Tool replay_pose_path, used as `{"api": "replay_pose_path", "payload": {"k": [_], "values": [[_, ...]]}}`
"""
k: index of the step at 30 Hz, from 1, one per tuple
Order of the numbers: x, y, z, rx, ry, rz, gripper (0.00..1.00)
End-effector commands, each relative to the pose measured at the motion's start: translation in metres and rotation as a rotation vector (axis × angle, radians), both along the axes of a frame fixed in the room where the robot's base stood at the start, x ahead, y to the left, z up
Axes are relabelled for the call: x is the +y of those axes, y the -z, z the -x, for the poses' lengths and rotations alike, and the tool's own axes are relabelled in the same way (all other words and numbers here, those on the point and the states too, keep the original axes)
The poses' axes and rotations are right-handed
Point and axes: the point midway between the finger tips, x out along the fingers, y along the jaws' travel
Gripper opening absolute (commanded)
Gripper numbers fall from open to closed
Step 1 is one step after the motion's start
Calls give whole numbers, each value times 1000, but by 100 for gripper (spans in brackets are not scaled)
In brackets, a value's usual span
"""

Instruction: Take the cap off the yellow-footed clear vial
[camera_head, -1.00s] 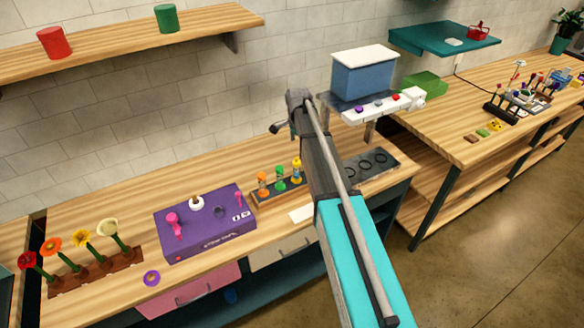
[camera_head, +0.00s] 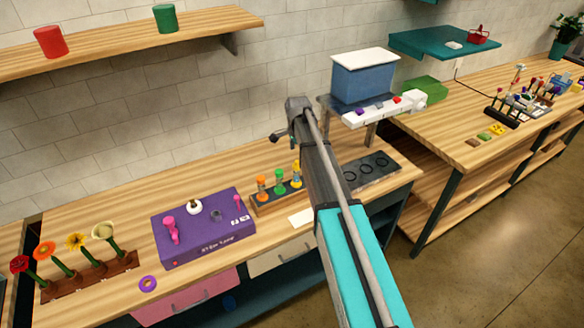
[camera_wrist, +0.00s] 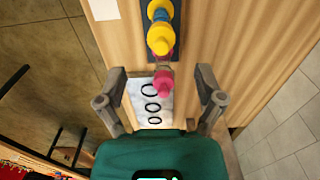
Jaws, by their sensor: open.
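My gripper (camera_wrist: 161,75) is open in the wrist view, its two fingers wide apart. A pink-capped vial (camera_wrist: 163,84) shows between the fingers with no visible contact; its lower part is hard to make out. Just above it in the picture is a yellow-capped vial (camera_wrist: 160,38), with a blue part and more yellow beyond the cap. In the head view the yellow vial (camera_head: 297,168) stands upright at the right of the visible vials, partly hidden by my arm.
A dark ringed plate (camera_head: 372,170) lies to the right, below a blue bin (camera_head: 362,80) on a raised stand.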

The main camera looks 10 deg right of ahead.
Motion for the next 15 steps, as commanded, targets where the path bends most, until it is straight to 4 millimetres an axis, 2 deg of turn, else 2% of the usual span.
{"api": "replay_pose_path", "payload": {"k": [15], "values": [[1, 40, 3, 0, 0, 0, 87]]}}
